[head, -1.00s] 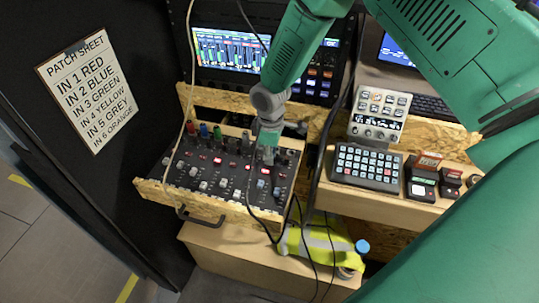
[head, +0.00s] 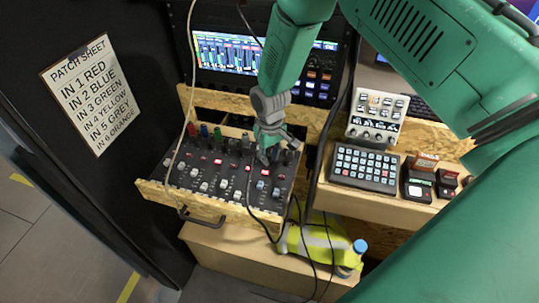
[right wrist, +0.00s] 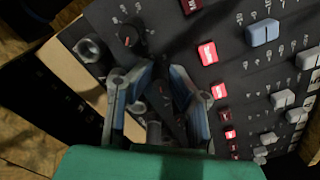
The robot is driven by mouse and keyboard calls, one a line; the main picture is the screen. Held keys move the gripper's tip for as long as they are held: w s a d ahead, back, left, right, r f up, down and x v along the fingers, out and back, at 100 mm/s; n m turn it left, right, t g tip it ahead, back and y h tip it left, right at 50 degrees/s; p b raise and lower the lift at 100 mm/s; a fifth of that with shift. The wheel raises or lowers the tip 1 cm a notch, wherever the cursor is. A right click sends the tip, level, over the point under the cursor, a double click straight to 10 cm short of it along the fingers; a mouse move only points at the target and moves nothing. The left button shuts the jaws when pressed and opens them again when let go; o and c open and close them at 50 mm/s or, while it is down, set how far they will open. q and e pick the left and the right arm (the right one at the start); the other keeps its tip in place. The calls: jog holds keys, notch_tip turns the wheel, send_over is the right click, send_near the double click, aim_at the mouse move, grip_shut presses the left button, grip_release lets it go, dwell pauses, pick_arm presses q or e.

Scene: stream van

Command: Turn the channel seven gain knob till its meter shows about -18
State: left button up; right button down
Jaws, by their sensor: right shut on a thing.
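The mixer (head: 215,185) is a black panel of knobs, grey faders and red-lit buttons in a wooden tray. My right gripper (head: 276,150) is over its upper right part, fingers down among the knobs. In the right wrist view, the blue-grey fingers (right wrist: 155,105) straddle a dark knob (right wrist: 158,98), partly hidden between them. I cannot read which channel it belongs to. Another dark knob with an orange mark (right wrist: 130,35) stands clear of the fingers. The meter screen (head: 228,52) shows coloured bars, too small to read. My left gripper is out of view.
A button pad (head: 366,168) and a small white controller (head: 376,117) stand right of the mixer. Cables hang across the tray front. A patch sheet (head: 92,92) is on the dark wall at left. A yellow vest (head: 318,243) lies below.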

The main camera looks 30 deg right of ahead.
aim_at(269, 155)
jog(key=m, duration=0.6)
jog(key=shift+w+p, duration=0.15)
jog(key=shift+p, duration=0.2)
jog(key=shift+m, duration=0.4)
jog(key=c, duration=1.5)
grip_release()
jog(key=shift+r, duration=0.2)
notch_tip(269, 155, up, 12)
jog(key=shift+f, duration=0.25)
